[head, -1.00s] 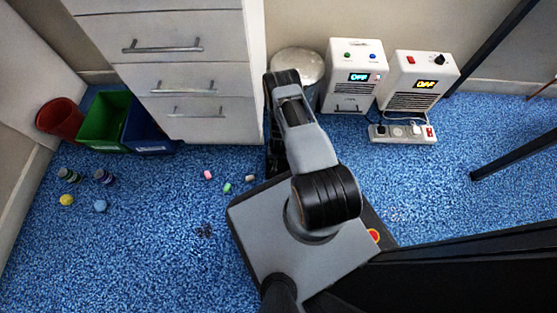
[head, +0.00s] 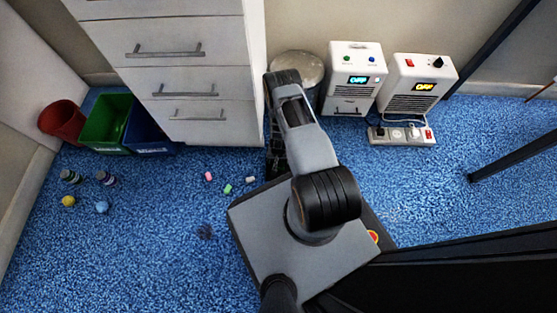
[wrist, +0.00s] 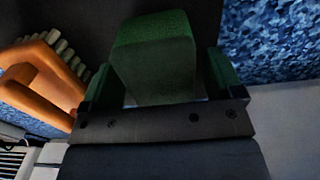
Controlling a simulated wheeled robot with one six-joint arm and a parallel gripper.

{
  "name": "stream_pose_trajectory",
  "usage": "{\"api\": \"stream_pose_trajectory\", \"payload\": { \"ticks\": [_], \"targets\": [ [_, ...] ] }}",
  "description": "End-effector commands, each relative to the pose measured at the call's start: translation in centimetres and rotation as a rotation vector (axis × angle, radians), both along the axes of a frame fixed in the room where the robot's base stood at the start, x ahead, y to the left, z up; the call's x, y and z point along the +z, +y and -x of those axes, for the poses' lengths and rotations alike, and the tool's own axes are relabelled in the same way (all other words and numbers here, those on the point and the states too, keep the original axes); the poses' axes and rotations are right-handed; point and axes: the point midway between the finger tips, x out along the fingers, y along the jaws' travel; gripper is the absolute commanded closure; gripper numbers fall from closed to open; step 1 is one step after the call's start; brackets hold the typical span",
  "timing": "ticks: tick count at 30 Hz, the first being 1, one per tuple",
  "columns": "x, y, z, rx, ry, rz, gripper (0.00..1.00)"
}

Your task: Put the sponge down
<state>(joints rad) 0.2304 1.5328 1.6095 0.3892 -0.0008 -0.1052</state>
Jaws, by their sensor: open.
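The sponge (wrist: 155,60) is a green block in the wrist view, sitting between the two fingers of my gripper (wrist: 163,80). The fingers stand apart on either side of it, with a narrow gap visible at its right side. Behind the sponge is a dark surface; whether the sponge rests on it is hard to tell. In the head view my arm hides both the gripper and the sponge.
An orange object (wrist: 48,75) with a handle-like loop is close to the left finger. Green (head: 106,122) and blue (head: 148,135) bins, a red bin (head: 61,121) and drawers (head: 190,85) stand at the back left. Small items are scattered on the blue carpet (head: 140,250).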

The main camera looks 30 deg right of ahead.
Motion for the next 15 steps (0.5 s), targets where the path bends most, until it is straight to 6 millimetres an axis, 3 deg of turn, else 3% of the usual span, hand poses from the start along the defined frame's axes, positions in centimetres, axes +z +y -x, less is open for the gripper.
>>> {"api": "stream_pose_trajectory", "payload": {
  "ticks": [1, 6, 15],
  "targets": [
    [1.8, 0.0, -0.1, 0.000, -0.001, 0.000, 0.14],
    [5.3, 0.0, -0.1, 0.001, -0.001, 0.000, 0.14],
    [9.3, 0.0, -0.1, 0.001, -0.001, 0.000, 0.14]
  ]
}}
